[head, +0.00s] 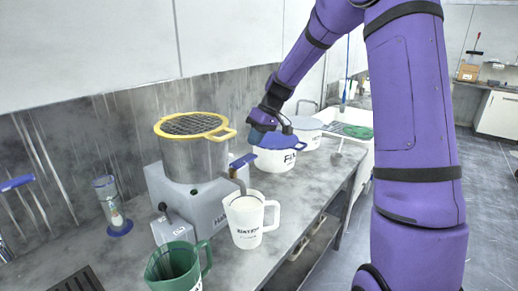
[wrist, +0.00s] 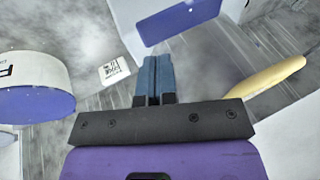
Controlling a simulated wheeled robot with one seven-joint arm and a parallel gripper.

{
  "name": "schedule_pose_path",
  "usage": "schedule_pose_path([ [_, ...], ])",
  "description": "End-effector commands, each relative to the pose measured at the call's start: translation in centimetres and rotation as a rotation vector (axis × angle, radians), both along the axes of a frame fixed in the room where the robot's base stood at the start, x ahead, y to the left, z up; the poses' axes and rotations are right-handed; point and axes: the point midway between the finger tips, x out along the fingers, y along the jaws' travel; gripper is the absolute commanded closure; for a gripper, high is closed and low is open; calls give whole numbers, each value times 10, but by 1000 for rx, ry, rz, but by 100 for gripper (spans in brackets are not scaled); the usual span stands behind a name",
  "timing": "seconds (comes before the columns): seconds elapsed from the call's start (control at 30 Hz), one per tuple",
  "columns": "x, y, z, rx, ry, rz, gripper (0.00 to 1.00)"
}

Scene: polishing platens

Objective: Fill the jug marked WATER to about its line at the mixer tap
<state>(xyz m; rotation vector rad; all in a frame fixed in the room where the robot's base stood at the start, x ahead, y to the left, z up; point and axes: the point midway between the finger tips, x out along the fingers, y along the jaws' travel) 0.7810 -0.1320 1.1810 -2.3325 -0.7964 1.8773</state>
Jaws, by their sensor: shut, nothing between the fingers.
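A white jug (head: 245,220) with a handle on its right stands on the grey bench, its dark label too small to read surely. It holds something pale. A green jug (head: 172,268) stands nearer, at the bottom edge, its label mostly out of sight. I cannot tell which is marked WATER. A blue lever (head: 16,183) at the far left edge may belong to the mixer tap; the rest of it is cut off. My gripper (head: 258,130) is above the bench by the white tub, away from both jugs. Its blue fingers (wrist: 152,78) are shut and empty in the wrist view.
A grey machine (head: 200,195) carries a metal pot with a yellow-rimmed sieve (head: 195,124). A glass cylinder (head: 108,200) and a dark drain grate (head: 78,281) are at left.

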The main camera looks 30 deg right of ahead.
Motion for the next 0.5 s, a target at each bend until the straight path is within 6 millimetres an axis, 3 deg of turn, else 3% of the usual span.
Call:
schedule_pose_path([
  [0.2, -9, -12, 46, -2, -4, -1, 100],
  [0.5, -19, -23, 86, -1, 0, 0, 100],
])
